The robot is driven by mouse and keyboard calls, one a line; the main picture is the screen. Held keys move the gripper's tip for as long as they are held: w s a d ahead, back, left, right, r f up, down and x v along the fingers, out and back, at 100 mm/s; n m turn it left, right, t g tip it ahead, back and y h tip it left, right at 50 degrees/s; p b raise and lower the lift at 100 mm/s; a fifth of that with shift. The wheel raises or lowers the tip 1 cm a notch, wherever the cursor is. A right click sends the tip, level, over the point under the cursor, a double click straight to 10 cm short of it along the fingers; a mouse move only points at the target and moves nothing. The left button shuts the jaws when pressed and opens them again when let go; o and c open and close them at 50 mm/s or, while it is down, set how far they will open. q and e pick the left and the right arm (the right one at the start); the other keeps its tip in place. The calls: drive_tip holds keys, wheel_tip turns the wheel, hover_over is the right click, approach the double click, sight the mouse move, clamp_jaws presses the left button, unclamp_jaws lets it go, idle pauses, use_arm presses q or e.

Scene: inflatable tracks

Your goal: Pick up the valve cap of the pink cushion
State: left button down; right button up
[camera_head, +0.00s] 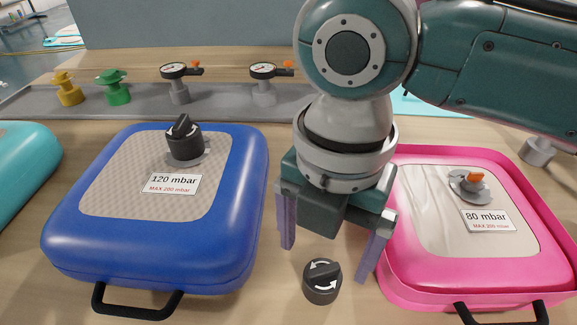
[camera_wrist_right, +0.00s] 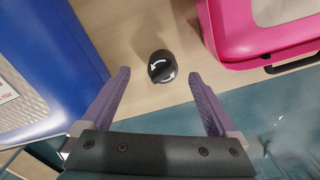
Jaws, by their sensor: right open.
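The pink cushion (camera_head: 400,285) lies at the right, with an 80 mbar label and an orange-topped valve (camera_head: 470,182) that has no black cap on it. A black valve cap (camera_head: 322,282) with white arrows stands on the wooden table between the blue and pink cushions. It also shows in the right wrist view (camera_wrist_right: 161,67), ahead of and between the fingers. My right gripper (camera_head: 325,250) is open and empty, pointing down above and behind the cap, fingers apart from it. My left gripper is not in view.
The blue cushion (camera_head: 240,220) with its own black cap (camera_head: 184,137) is close on the left. A grey rail (camera_head: 220,104) at the back bears two gauges and yellow and green fittings. A teal cushion (camera_head: 22,165) is at the far left.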

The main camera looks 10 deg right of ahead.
sight(324, 268)
drive_tip(key=f, duration=0.5)
drive_tip(key=shift+s+b, duration=0.35)
drive_tip(key=c, duration=1.4)
drive_tip(key=shift+r, duration=0.1)
